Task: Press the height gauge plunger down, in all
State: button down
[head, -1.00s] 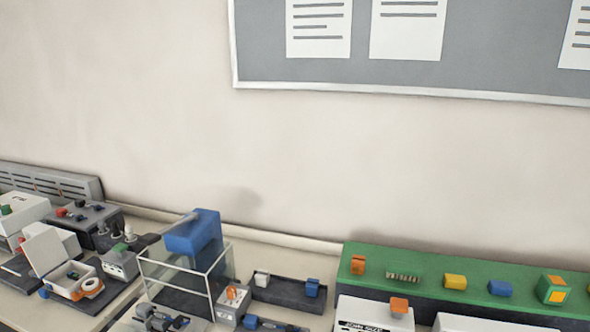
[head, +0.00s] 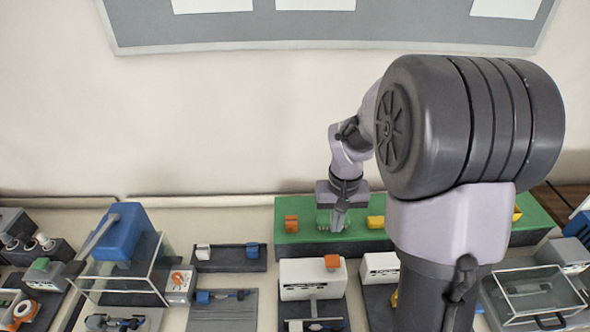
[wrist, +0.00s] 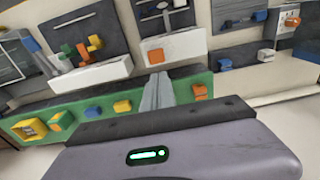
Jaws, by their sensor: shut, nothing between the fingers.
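No part is clearly marked as the height gauge plunger. One white box (head: 298,284) has an orange block (head: 332,262) on top; whether this is the gauge I cannot tell. In the wrist view the same box (wrist: 185,45) and its orange block (wrist: 156,56) stand beyond my fingers. My gripper (head: 338,222) is shut and empty. It points down at the green shelf, between an orange block (head: 291,224) and a yellow block (head: 376,222), behind the white box. The wrist view shows its closed fingers (wrist: 158,92) apart from the orange block (wrist: 200,91); contact below is unclear.
The green shelf (head: 300,240) runs along the wall, and my arm hides its right part. A glass-sided case (head: 155,265) with a blue head (head: 121,232) stands left. A clear-lidded tray (head: 535,290) is at right. A second white box (head: 380,266) stands nearby.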

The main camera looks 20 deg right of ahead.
aim_at(332, 259)
jog(key=f, duration=0.5)
jog(key=f+b, duration=0.1)
jog(key=f, duration=0.4)
jog(key=d+f+b, duration=0.1)
jog(key=f, duration=0.4)
jog(key=shift+w, duration=0.25)
jog(key=shift+b, duration=0.3)
